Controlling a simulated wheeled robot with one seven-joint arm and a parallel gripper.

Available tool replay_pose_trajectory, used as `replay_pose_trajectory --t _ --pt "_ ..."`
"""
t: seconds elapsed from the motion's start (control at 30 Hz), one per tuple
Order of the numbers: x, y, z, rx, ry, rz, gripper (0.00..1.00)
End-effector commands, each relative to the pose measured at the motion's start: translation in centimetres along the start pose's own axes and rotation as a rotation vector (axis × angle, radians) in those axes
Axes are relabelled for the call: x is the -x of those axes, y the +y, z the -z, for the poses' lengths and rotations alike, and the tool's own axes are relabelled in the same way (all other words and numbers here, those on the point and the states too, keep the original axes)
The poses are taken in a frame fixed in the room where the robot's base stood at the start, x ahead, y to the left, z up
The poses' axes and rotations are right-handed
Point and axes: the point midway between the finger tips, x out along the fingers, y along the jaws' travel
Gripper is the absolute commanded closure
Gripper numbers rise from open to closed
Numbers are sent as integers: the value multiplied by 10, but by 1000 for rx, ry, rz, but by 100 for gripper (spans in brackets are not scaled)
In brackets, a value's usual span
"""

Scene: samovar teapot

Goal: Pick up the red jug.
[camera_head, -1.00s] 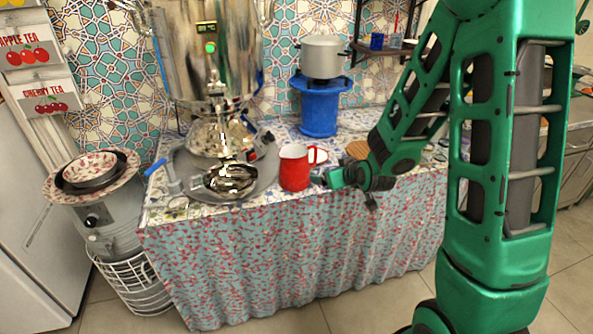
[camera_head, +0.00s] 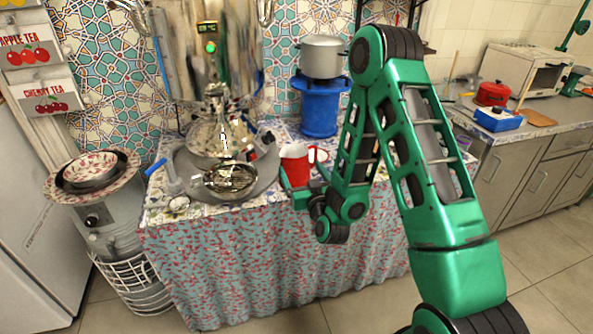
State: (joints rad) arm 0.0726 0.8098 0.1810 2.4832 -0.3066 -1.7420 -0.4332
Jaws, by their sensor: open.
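The red jug (camera_head: 295,165) stands upright near the front edge of the patterned table (camera_head: 215,202), just right of the round metal tray. Its white inside shows at the top, and its handle is on the right. My gripper (camera_head: 294,184) is at the jug's front side, low and close to it. The jaws are open, with one green finger at the jug's left side. The other finger and the jug's lower part are partly hidden by my gripper and wrist. I cannot tell whether the fingers touch the jug.
A large samovar (camera_head: 215,70) and a metal teapot (camera_head: 230,177) stand on the left with the metal tray (camera_head: 262,182). A blue stand (camera_head: 319,110) with a silver pot (camera_head: 322,56) is behind the jug. A white saucer is partly visible behind the handle. Floor is clear in front.

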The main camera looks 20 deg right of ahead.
Motion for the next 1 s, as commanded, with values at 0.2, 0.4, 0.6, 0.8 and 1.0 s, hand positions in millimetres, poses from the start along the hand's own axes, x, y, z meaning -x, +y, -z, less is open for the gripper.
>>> replay_pose_trajectory --t 0.2,0.4,0.6,0.8,1.0 --pt "-24 0 0 0 0 -1 15" --pt "-39 -1 0 0 1 -1 15" --pt "-67 -2 -2 -1 -1 -3 15" --pt "-79 -3 -1 1 -1 0 15" --pt "-79 -4 0 1 -1 0 15"
